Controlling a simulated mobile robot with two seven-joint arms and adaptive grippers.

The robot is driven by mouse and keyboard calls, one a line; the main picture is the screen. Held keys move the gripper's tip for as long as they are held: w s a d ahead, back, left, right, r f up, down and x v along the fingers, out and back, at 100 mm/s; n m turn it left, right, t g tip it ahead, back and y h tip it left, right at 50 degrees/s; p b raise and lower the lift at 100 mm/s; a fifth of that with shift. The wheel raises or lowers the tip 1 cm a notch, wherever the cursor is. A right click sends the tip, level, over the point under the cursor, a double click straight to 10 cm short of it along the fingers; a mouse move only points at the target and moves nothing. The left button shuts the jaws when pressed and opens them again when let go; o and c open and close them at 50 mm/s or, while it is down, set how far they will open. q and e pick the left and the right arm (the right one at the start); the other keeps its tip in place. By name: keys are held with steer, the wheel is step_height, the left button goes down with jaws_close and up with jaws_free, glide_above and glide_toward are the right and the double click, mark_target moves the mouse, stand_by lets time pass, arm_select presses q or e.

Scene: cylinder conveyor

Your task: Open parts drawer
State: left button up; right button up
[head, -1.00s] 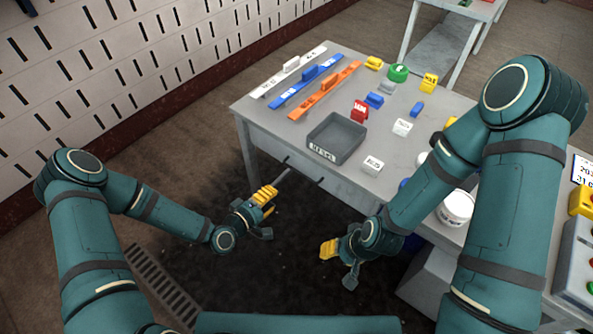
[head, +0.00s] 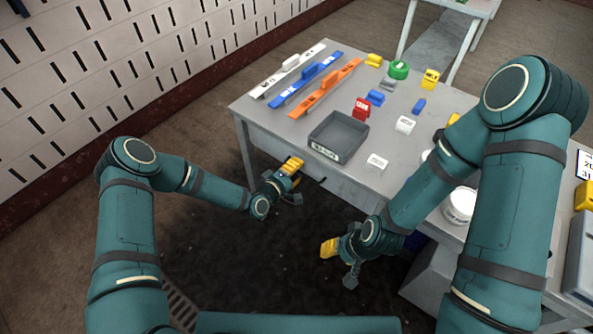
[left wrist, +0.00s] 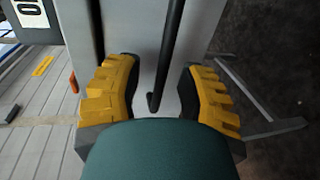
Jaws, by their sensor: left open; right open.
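The parts drawer (left wrist: 147,35) is a grey panel in the front of the workbench, seen close in the left wrist view. Its dark bar handle (left wrist: 170,50) runs between the two yellow finger pads there, with space on both sides. In the head view only the handle's right end (head: 322,179) shows; the rest is hidden by my left gripper (head: 294,181). That gripper is open around the handle, its pads (left wrist: 161,95) not closed on it. My right gripper (head: 339,264) is open and empty, low in front of the bench and apart from the drawer.
On the bench top (head: 284,136) stand a grey tray (head: 316,149), white, blue and orange rails (head: 340,76), several small coloured blocks and a white tub (head: 459,206). A slotted wall (head: 120,55) is at the left. The floor before the bench is clear.

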arm_select(q)
steer(key=shift+w+d, duration=0.1)
steer(key=shift+w, duration=0.05)
jaws_close()
